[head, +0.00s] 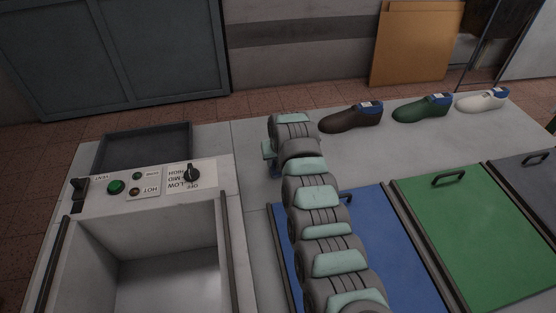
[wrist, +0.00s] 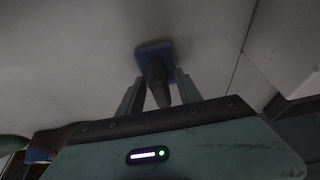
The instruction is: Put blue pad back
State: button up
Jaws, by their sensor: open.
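A small blue pad (wrist: 155,50) with a dark upright grip (wrist: 160,88) rests on the pale table in the wrist view. My gripper (wrist: 159,77) is open, with one finger on each side of this grip. I cannot tell whether either finger touches it. In the head view my arm hides most of the gripper, and only a bit of blue (head: 276,171) shows beside it near the table. A large flat blue panel (head: 385,245) with a dark handle lies to the right, partly covered by my arm.
A brown shoe (head: 350,118), a green shoe (head: 422,109) and a white shoe (head: 482,101) stand along the back edge. A green panel (head: 478,225) and a grey panel (head: 530,180) lie at right. A control unit with an open basin (head: 165,260) stands at left.

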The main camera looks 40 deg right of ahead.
jog(key=shift+s+r, duration=0.1)
jog(key=shift+r, duration=0.6)
jog(key=p+v, duration=0.2)
jog(key=v, duration=0.9)
jog(key=shift+s+f, duration=0.1)
